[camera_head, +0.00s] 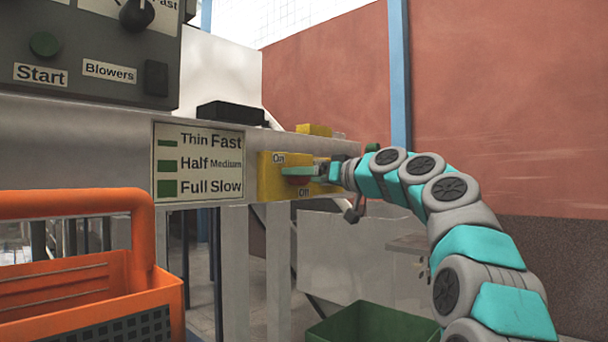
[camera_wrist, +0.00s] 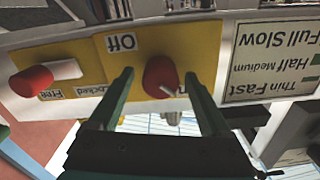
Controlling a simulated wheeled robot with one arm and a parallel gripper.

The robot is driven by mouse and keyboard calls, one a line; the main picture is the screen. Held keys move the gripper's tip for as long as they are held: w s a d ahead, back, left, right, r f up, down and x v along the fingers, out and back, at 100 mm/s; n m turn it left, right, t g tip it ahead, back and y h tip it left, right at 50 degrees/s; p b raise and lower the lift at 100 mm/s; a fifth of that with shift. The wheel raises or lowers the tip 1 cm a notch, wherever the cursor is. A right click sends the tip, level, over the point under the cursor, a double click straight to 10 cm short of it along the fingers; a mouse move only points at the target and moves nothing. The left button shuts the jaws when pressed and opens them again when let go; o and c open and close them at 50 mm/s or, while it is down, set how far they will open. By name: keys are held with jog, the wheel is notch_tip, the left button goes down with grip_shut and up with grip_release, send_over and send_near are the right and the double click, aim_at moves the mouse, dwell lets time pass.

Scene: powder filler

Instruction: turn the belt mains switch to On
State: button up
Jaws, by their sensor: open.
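The belt mains switch is a red knob (camera_wrist: 158,77) on a yellow plate (camera_head: 267,182) on the machine's pale beam. In the head view the plate's "On" label is at the top and "Off" at the bottom. In the head view my gripper (camera_head: 305,172) covers much of the knob. A pale mark on the knob points to the lower right in the wrist view.
A second red knob (camera_wrist: 32,80) with "Free" and "Locked" labels sits beside it. A speed sign (camera_head: 198,162) is left of the plate. An orange crate (camera_head: 160,300) stands at the lower left, a green bin (camera_head: 370,325) below the arm.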

jog(key=shift+r, duration=0.1)
grip_shut()
dwell(0.7)
